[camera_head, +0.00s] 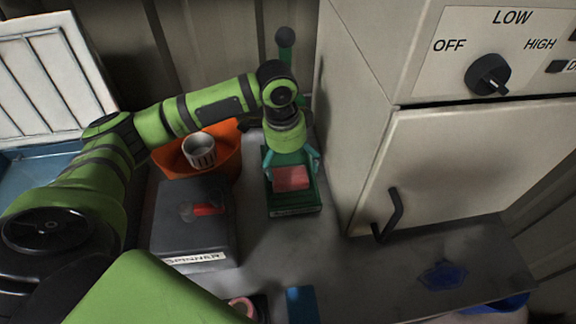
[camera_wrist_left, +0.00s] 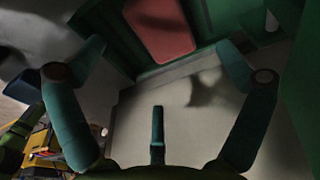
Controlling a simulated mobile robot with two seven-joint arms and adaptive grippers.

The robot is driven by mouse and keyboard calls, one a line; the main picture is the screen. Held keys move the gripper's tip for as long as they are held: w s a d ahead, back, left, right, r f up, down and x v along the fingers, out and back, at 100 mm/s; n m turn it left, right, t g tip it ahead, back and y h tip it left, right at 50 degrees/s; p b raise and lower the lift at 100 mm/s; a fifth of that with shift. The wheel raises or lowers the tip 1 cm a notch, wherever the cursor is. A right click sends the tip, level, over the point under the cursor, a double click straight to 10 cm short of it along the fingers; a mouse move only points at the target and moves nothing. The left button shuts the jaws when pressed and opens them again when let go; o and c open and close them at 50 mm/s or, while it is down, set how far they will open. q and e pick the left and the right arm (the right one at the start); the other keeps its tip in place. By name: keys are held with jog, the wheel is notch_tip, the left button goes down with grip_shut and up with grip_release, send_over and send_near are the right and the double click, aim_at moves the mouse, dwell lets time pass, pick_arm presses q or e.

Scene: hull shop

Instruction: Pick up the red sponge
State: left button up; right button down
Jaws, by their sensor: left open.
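The red sponge (camera_head: 292,178) lies in a dark green tray (camera_head: 295,210) on the bench, just left of the white cabinet. It also shows at the top of the left wrist view (camera_wrist_left: 160,28). My left gripper (camera_head: 292,164) is at the sponge, pointing down, with its teal fingers apart. In the left wrist view, the fingertips (camera_wrist_left: 162,52) are spread wider than the sponge, one toward each side, with nothing between them. I cannot tell whether the fingers touch the sponge. My right gripper is not in view.
A dark box labelled SPINNER (camera_head: 194,228) stands left of the tray. An orange bin (camera_head: 230,145) with a ribbed grey cup (camera_head: 199,151) is behind it. The white cabinet (camera_head: 440,160) with a handle blocks the right. A blue piece (camera_head: 443,274) lies on the bench at front right.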

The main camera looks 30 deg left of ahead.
aim_at(290, 180)
pick_arm(q)
jog(key=shift+s+d+f+p, duration=0.15)
jog(key=shift+s+f+p, duration=0.3)
jog(key=shift+f, duration=0.25)
jog(key=f, duration=0.2)
jog(key=f+p, duration=0.1)
jog(key=f, duration=0.1)
jog(key=shift+w, duration=0.2)
jog(key=shift+a+f, duration=0.2)
jog(key=shift+f, duration=0.05)
jog(key=shift+d, duration=0.1)
jog(key=c, duration=0.8)
jog(key=shift+c, duration=0.2)
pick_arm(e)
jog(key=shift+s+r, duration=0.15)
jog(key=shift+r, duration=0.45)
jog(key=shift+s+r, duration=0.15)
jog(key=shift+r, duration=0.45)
